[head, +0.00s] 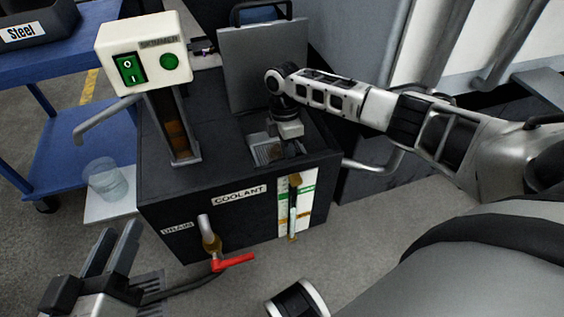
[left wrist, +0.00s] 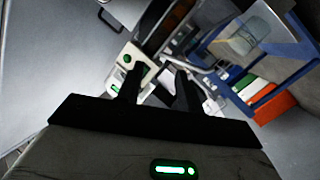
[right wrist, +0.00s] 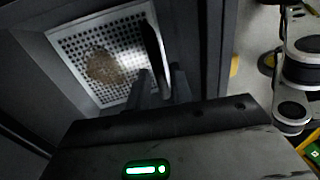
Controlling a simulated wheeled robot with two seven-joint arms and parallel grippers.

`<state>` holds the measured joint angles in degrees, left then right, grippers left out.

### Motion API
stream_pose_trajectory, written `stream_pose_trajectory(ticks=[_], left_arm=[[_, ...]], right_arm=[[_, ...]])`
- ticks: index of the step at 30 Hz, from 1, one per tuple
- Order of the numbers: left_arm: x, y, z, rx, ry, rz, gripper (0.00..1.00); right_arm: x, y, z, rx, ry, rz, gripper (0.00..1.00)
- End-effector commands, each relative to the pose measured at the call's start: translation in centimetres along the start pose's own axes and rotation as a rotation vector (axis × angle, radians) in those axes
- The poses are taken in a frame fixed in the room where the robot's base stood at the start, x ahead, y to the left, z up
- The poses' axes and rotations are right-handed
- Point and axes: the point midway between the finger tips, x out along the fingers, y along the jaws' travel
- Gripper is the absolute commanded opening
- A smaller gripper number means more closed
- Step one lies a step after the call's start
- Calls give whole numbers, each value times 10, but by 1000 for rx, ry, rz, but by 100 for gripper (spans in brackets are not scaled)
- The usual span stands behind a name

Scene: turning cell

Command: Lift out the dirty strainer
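The dirty strainer (right wrist: 78,42) is a pale perforated tray with a brown patch of dirt (right wrist: 103,68) in it. It sits in the opening in the top of the black coolant tank (head: 215,172), and part of it shows in the head view (head: 268,153). A dark upright handle (right wrist: 153,46) stands at its side. My right gripper (right wrist: 160,82) points down at it, its fingers on either side of the handle and apparently closed on it. My left gripper (head: 112,248) is open and empty, in front of the tank at lower left.
A white skimmer box (head: 146,50) with green switches stands on the tank's left. A grey raised panel (head: 258,65) stands behind the opening. A red-handled drain valve (head: 232,262) juts from the front. A clear beaker (head: 104,178) and blue cart (head: 70,130) are at left.

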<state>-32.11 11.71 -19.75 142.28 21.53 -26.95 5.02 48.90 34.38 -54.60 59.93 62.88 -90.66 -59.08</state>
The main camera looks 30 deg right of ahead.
Motion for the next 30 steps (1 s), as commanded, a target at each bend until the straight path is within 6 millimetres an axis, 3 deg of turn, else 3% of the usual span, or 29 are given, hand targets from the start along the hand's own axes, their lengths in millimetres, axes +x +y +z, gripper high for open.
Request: stream_pose_trajectory(ticks=[1, 7, 14, 16, 17, 26, 30], left_arm=[[1, -1, 3, -18, 18, 15, 36], [1, 4, -2, -55, 38, 38, 36], [0, 4, -2, -57, 38, 39, 36], [0, 4, -2, -56, 38, 38, 36], [0, 4, -2, -56, 38, 38, 36], [0, 4, -3, -55, 38, 38, 36], [0, 6, -8, -38, 36, 30, 36]], right_arm=[[15, 2, 0, 0, -2, -2, 22], [29, 1, 0, 0, 0, -1, 22], [28, 0, 0, 0, 0, -1, 22], [28, 0, 0, 0, 0, 0, 3], [28, 0, 0, 0, 0, -1, 0], [27, 1, -1, 0, 1, 1, 0], [15, -1, -1, -1, 2, 3, 0]])
